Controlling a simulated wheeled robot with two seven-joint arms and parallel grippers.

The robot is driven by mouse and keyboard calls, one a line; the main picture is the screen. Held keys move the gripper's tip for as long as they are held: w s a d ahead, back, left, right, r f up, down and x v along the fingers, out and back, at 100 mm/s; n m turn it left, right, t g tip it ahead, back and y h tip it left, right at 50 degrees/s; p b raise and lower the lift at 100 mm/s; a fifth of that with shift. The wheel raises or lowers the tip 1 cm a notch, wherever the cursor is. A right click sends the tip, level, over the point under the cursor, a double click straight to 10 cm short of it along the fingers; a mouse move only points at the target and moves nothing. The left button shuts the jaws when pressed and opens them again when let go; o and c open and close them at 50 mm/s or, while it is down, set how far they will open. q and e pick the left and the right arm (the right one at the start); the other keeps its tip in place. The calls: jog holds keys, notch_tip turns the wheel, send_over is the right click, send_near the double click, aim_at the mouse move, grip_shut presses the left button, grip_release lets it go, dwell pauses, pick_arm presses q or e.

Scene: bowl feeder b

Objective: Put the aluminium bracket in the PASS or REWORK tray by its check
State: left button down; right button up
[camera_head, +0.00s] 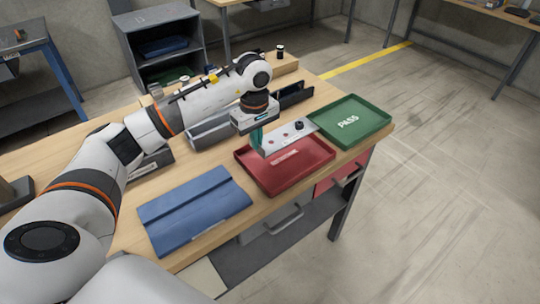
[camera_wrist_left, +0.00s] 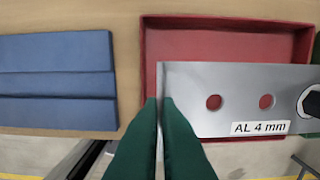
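My left gripper (camera_head: 257,138) is shut on one end of the aluminium bracket (camera_head: 288,138); its green fingers also show in the left wrist view (camera_wrist_left: 162,115). The bracket is a silver plate with holes, a dark bolt or nut at one hole, and a label reading "AL 4 mm" in the left wrist view (camera_wrist_left: 240,90). It is held above the red tray (camera_head: 269,182), its far end towards the green tray. The red tray's label is too small to read. The green tray (camera_head: 372,122) reads PASS and looks empty. My right gripper is not in view.
A blue folded case (camera_head: 195,210) lies left of the red tray near the table's front edge. Grey open bins (camera_head: 212,130) stand behind my left wrist. The wooden table (camera_head: 122,235) ends just right of the green tray. Drawers hang below.

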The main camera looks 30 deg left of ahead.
pick_arm(q)
notch_tip(320, 180, down, 4)
jog(key=shift+r+p, duration=0.25)
jog(key=shift+p, duration=0.05)
notch_tip(320, 180, down, 4)
jog(key=shift+r+p, duration=0.2)
jog(key=shift+p, duration=0.3)
jog(key=shift+f, duration=0.1)
jog(key=shift+s+f+b, duration=0.1)
jog(key=shift+f+b, duration=0.5)
jog(key=shift+b, duration=0.2)
jog(key=c, duration=1.6)
grip_release()
jog(key=shift+c, duration=0.2)
